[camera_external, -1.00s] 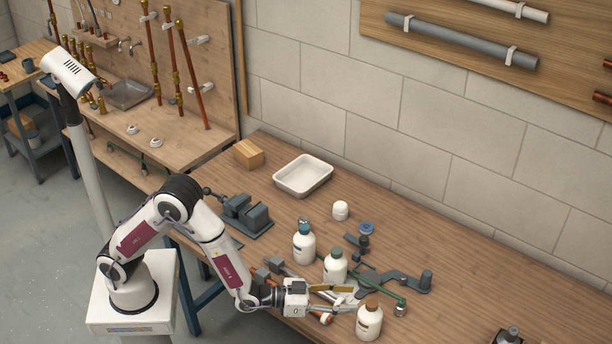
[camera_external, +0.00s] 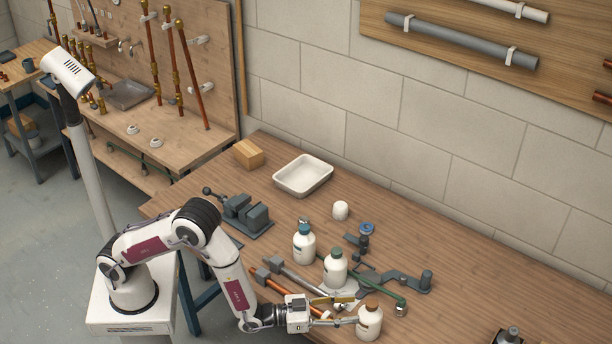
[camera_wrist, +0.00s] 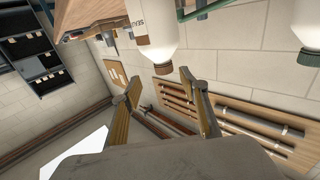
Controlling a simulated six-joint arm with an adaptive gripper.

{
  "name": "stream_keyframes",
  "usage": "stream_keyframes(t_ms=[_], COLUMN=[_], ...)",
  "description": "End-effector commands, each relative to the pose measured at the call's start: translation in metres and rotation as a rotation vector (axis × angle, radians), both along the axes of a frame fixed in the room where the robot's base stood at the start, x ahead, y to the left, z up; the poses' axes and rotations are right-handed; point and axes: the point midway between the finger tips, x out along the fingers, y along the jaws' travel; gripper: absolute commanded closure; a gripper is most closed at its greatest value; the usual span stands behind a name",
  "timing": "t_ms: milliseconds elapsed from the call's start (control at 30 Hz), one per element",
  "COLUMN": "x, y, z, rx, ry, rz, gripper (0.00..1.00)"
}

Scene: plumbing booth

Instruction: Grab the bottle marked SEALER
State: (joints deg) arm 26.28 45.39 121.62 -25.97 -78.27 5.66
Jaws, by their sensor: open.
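A white bottle with a brown cap (camera_external: 369,322) stands upright on the bench, just past my fingertips. In the wrist view a white bottle (camera_wrist: 152,22) with a brownish cap appears upside down, beyond the fingertips; its partly cut-off lettering looks like the start of SEALER. My gripper (camera_external: 350,309) is open, low over the bench, with its fingers pointing right toward the brown-capped bottle. In the wrist view, nothing is held between the fingers (camera_wrist: 160,84). I cannot tell whether a finger touches the bottle.
A green-capped bottle (camera_external: 335,268) and a blue-capped bottle (camera_external: 304,243) stand behind my gripper. A white tray (camera_external: 302,176) and a vise (camera_external: 246,215) are farther back. The bench's right side is mostly clear.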

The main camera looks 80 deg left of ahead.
Motion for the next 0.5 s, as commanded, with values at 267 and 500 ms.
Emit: stream_keyframes(t_ms=[267, 500], x=[0.019, 0.021], y=[0.001, 0.000], z=[0.000, 0.000], rx=[-0.001, 0.000], ry=[-0.001, 0.000], rz=[0.001, 0.000], gripper=[0.56, 0.56])
